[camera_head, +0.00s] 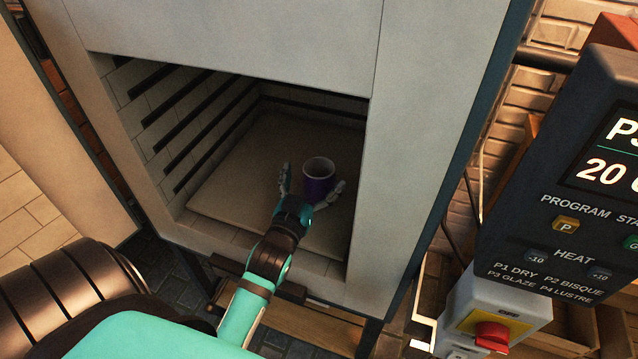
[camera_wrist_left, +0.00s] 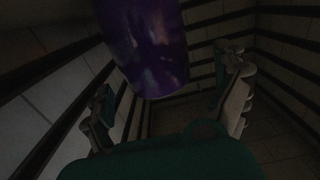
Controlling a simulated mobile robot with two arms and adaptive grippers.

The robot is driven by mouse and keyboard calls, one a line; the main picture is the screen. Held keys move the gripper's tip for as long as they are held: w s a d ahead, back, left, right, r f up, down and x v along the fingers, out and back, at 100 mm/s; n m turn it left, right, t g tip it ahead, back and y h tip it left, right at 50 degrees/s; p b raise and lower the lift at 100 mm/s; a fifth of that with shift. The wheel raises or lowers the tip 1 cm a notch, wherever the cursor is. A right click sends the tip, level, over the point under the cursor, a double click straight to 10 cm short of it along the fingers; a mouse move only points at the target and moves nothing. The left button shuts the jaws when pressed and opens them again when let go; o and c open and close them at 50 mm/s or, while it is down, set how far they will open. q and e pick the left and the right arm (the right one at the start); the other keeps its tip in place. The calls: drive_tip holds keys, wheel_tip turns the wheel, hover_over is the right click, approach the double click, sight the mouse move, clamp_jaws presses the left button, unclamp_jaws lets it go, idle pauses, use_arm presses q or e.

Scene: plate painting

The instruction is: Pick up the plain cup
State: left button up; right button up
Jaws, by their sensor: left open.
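A purple cup (camera_head: 319,178) with a pale rim stands upright on the kiln's pale floor slab (camera_head: 232,190). My left gripper (camera_head: 312,182) reaches into the kiln from the front, with its fingers open on either side of the cup. In the left wrist view the cup (camera_wrist_left: 146,45) shows a glossy, mottled purple side, cut off at the top edge. The left gripper's fingers (camera_wrist_left: 170,98) are spread there, and I cannot tell whether either touches the cup. My right gripper is not in view.
The kiln's opening is framed by a pale front wall (camera_head: 235,35) above and a pale post (camera_head: 405,130) at the right. Dark shelf rails line its inner walls. A control panel (camera_head: 560,180) and a box with a red switch (camera_head: 492,335) stand at the right.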

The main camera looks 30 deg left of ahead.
sight(324, 161)
use_arm(q)
drive_tip(key=x, duration=0.3)
drive_tip(key=shift+w+d, duration=0.1)
drive_tip(key=shift+w, duration=0.15)
drive_tip(key=shift+s, duration=0.1)
drive_tip(key=shift+c, duration=0.2)
drive_tip(key=c, duration=1.4)
drive_tip(key=shift+c, duration=0.2)
drive_tip(key=shift+r, duration=0.15)
